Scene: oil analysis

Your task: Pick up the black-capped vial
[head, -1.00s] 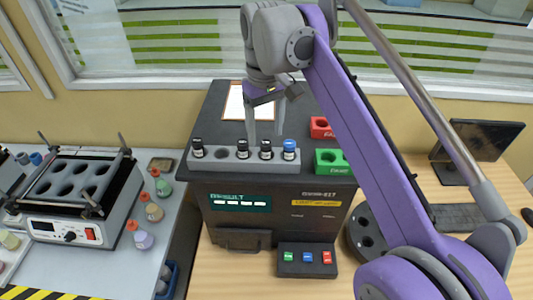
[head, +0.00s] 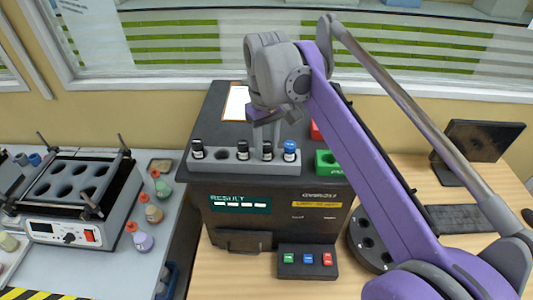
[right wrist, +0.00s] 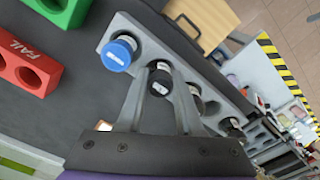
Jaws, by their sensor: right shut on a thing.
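The grey rack (head: 230,168) on top of the dark analyser holds several vials. One black-capped vial (head: 267,150) stands beside the blue-capped vial (head: 289,151). My right gripper (head: 263,138) points down over the rack and is shut on this vial, which still sits in its slot. In the right wrist view its black cap (right wrist: 160,77) shows between the fingers (right wrist: 161,92), with the blue cap (right wrist: 118,53) just outside them. Other black-capped vials (head: 242,149) (head: 197,148) stand further left, with an empty slot (head: 221,155) between them. My left gripper is not in view.
A green holder (head: 328,163) and a red holder (right wrist: 28,65) lie to the rack's right, the red one marked FAIL. A clipboard (head: 236,103) lies behind the rack. A heater block (head: 75,195) and small bottles stand on the left bench.

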